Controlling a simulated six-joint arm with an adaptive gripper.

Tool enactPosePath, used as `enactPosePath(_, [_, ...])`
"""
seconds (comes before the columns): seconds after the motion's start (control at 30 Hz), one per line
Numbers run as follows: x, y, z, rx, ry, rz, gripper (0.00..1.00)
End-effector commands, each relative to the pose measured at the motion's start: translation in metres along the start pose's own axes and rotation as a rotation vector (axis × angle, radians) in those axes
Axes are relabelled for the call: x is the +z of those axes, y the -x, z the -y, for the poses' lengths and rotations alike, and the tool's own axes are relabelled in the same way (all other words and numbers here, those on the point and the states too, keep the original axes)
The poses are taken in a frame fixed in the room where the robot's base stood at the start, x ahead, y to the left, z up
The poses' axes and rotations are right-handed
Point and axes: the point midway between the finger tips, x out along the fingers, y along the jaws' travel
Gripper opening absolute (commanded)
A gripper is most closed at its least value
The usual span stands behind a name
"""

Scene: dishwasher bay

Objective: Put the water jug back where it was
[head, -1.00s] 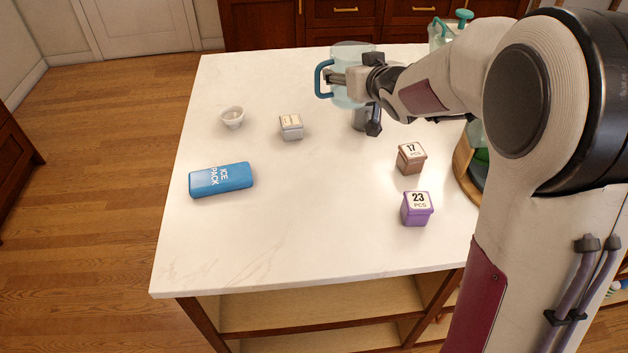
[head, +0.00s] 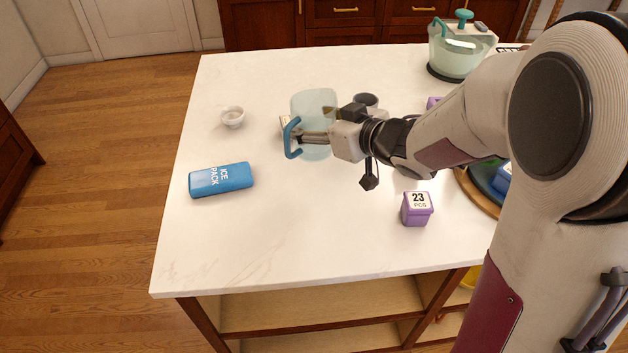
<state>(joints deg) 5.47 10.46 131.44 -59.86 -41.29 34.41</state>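The water jug (head: 314,106) is a clear, pale blue vessel with a dark blue handle (head: 288,140) on its left. It looks upright over the middle of the white counter. My gripper (head: 312,138) reaches in from the right, with its fingers across the jug's lower half towards the handle. The jug has moved with the gripper, so the fingers appear shut on it, though the exact contact is hard to see. I cannot tell whether the jug's base is touching the counter.
A small box (head: 284,121) is mostly hidden behind the jug. A white bowl (head: 233,117) and a blue ice pack (head: 221,179) lie left. A purple box (head: 417,209) stands front right, a dark cup (head: 366,101) behind my gripper, a green-lidded appliance (head: 459,50) back right. The front counter (head: 290,235) is clear.

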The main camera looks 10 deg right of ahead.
Motion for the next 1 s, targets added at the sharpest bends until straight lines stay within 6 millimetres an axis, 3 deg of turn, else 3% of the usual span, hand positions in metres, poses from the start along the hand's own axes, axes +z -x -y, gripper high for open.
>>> enactPosePath(0.57, [0.002,-0.001,-0.001,0.010,-0.005,0.001,0.30])
enactPosePath(1.0, [0.042,-0.018,0.000,0.009,-0.007,0.003,0.30])
